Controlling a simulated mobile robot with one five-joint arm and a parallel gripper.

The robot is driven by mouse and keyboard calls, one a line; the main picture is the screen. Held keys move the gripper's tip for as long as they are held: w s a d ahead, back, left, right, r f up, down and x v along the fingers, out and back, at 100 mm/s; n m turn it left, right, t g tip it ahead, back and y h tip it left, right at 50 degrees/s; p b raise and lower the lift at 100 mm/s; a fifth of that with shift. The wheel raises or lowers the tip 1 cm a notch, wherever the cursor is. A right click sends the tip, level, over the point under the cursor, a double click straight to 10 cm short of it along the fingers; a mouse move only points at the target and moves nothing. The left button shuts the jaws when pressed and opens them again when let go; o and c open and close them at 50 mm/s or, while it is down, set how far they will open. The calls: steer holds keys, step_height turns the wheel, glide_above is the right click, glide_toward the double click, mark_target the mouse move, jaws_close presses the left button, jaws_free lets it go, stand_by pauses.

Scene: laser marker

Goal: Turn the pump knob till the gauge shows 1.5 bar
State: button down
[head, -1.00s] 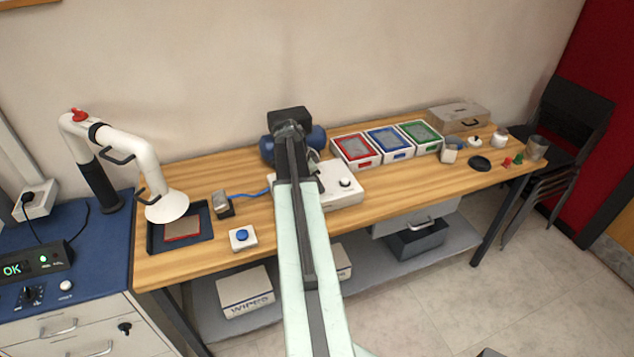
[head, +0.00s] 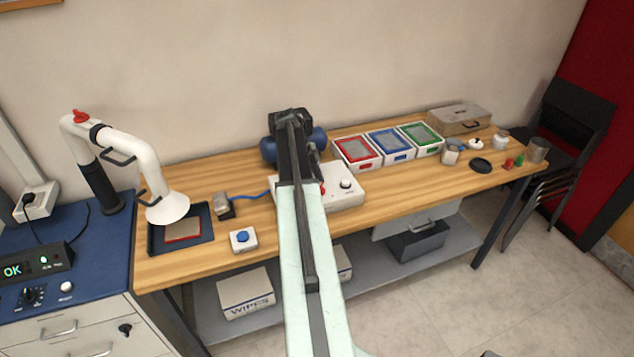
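The pump unit has a white base (head: 343,201) and a blue tank (head: 268,150) behind it, standing at the middle of the bench. A small red part (head: 322,189) shows at the edge of my arm.
Red, blue and green trays (head: 388,145) stand right of the pump. A blue-button box (head: 243,240) and a white extraction arm (head: 133,152) are at the left. Jars and small items (head: 480,164) sit at the right end. The bench front is clear on the right.

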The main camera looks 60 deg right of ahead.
steer(key=shift+s+m, duration=0.2)
steer(key=shift+m, duration=0.1)
steer(key=c, duration=0.8)
jaws_free()
steer(key=shift+c, duration=0.2)
steer(key=shift+w+r, duration=0.1)
steer(key=p+v, duration=0.7)
steer(key=shift+r, duration=0.25)
steer(key=shift+w+d, duration=0.1)
steer(key=shift+w, duration=0.05)
